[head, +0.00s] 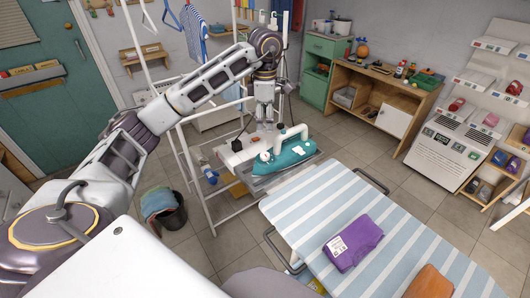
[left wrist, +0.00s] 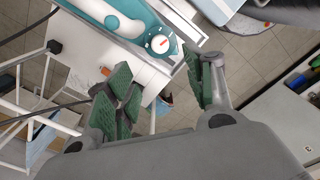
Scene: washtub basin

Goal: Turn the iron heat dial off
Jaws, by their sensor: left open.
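The iron (head: 290,157) is teal with a white arched handle and rests on a metal tray at the far end of the ironing board. Its heat dial (left wrist: 159,44) is a white round knob with a red mark, at the heel of the iron in the left wrist view. In the head view a white knob (head: 265,156) shows at that end. My left gripper (head: 263,124) points down beside that end. In the left wrist view its green-padded fingers (left wrist: 160,88) are apart and empty, with the dial beyond the gap, not touched. My right gripper is not in view.
The striped ironing board (head: 310,205) holds a purple folded cloth (head: 353,242) and an orange cloth (head: 430,284). A white rack frame (head: 205,190) stands left of the iron. A dark bucket (head: 168,210) sits on the floor. A wooden shelf (head: 375,95) stands behind.

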